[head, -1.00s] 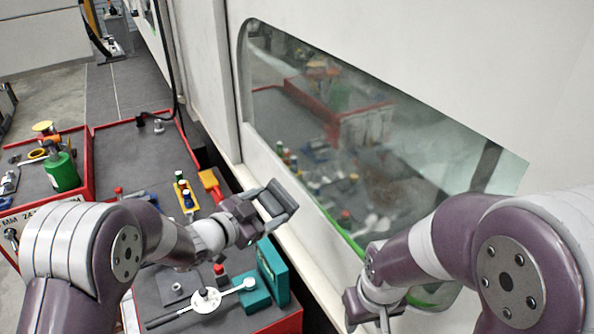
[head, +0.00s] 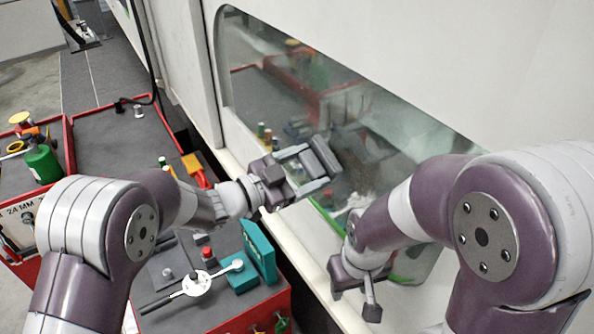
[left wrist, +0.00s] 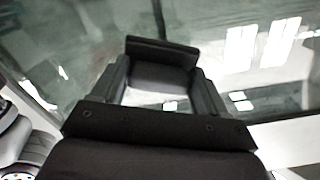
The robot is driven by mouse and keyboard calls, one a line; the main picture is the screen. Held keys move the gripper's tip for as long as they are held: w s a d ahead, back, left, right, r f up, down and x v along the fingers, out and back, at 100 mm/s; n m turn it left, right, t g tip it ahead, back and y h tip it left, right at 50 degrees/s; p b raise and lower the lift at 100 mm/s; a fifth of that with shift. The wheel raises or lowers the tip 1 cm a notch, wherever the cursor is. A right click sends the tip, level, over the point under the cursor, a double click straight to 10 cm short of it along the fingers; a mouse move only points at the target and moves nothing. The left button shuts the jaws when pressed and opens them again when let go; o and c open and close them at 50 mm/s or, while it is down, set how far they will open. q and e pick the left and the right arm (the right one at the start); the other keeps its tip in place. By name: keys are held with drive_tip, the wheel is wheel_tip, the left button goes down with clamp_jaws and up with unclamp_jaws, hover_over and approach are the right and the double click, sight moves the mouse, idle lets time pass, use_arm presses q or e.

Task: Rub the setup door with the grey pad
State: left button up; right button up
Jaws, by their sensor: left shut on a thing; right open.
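The setup door is the white machine door with a large smeared window (head: 400,118); the glass also fills much of the left wrist view (left wrist: 255,45). My left gripper (head: 318,168) is shut on the grey pad (head: 325,155), a dark block held across its fingertips. The pad is in front of the lower left part of the window; I cannot tell whether it touches the glass. In the left wrist view the pad (left wrist: 160,76) sits between both fingers, with glass behind. My right gripper (head: 358,285) is open and empty, low by the door's lower edge.
A grey-topped red bench (head: 225,312) below my left arm carries a teal box (head: 258,250), a dial gauge (head: 197,283) and a red knob. A green bottle (head: 42,163) stands on a red cart at left. The glass shows reflections of these.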

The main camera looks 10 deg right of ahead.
use_arm(q)
drive_tip(key=shift+x, duration=0.9)
idle(0.6)
